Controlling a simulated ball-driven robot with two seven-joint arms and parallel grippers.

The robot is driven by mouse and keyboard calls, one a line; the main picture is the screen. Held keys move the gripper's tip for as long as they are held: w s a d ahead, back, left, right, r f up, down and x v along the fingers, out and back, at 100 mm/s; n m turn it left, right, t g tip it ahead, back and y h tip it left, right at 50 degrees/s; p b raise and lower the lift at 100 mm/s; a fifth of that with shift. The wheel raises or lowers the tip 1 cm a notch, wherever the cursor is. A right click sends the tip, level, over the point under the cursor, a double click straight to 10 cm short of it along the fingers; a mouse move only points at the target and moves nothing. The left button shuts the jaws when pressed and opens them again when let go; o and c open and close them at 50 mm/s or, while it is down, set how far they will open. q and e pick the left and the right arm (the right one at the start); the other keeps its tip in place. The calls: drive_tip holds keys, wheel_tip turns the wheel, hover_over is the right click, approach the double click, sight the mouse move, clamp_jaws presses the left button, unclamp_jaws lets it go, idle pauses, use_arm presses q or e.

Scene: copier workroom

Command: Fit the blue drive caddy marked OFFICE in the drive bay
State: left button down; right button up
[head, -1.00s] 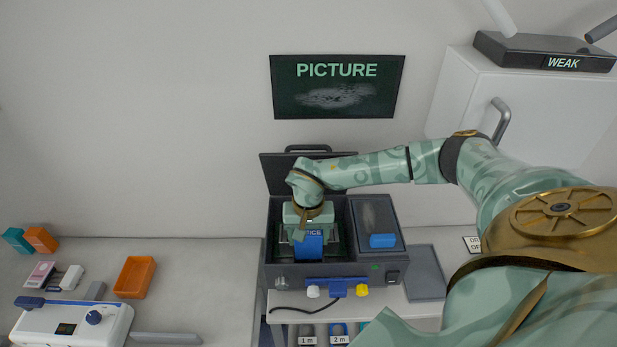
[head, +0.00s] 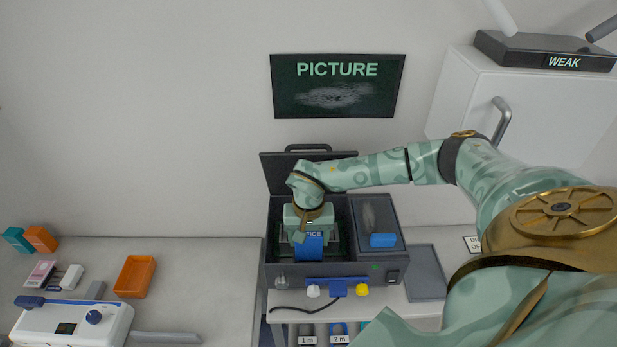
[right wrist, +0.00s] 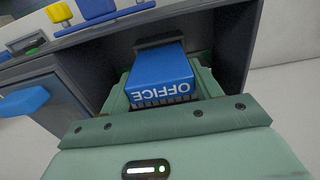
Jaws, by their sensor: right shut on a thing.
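The blue drive caddy (head: 309,246) marked OFFICE is at the open bay of the dark grey device. In the right wrist view the caddy (right wrist: 162,78) lies between the fingers with its OFFICE label towards the camera. My right gripper (head: 309,232) is shut on it, reaching down into the bay. The drive bay (head: 340,238) is the dark opening with its lid (head: 279,176) raised behind. The gripper and caddy cover much of the bay, and I cannot tell how deep the caddy sits. My left gripper is not in view.
Beside the bay is a panel with a blue handle (head: 383,240). White and yellow knobs (head: 361,290) and a cable are on the front. An orange tray (head: 135,277) and a white device (head: 75,322) stand left. A flat grey tray (head: 426,272) lies right.

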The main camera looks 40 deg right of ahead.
sight(309, 248)
drive_tip(key=shift+f+b, duration=1.5)
drive_tip(key=shift+f, duration=0.95)
drive_tip(key=o, duration=1.1)
drive_tip(key=shift+o, duration=0.2)
drive_tip(key=shift+r, duration=0.15)
wheel_tip(309, 248, up, 16)
drive_tip(key=p, duration=0.2)
